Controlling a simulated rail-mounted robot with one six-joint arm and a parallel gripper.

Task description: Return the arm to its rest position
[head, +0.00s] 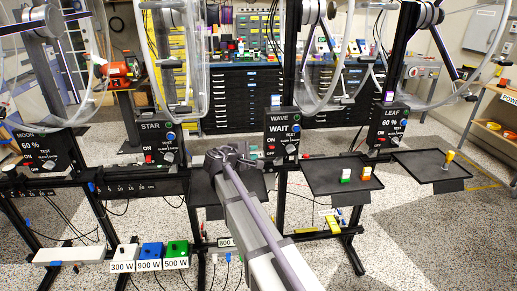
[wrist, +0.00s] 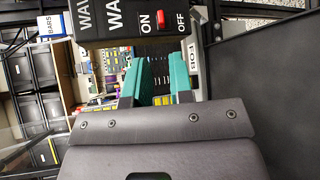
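My arm (head: 258,225) reaches from the bottom of the head view up to the middle of the stand row. Its gripper end (head: 230,160) is between the STAR panel (head: 158,140) and the WAVE panel (head: 283,130), over a dark tray. In the wrist view my gripper (wrist: 162,78) has two teal-padded fingers with a gap between them and nothing held. The WAVE panel, with a red ON/OFF switch, fills the top of the wrist view, close beyond the fingers. The head view shows "WAIT" on it.
The MOON panel (head: 33,152) and LEAF panel (head: 390,125) both read 60 %. A tray (head: 325,178) holds green and orange-white pieces; another tray (head: 425,172) holds a yellow-grey piece. White, blue and green labelled blocks (head: 150,252) stand front left. Acrylic wheels rise above the panels.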

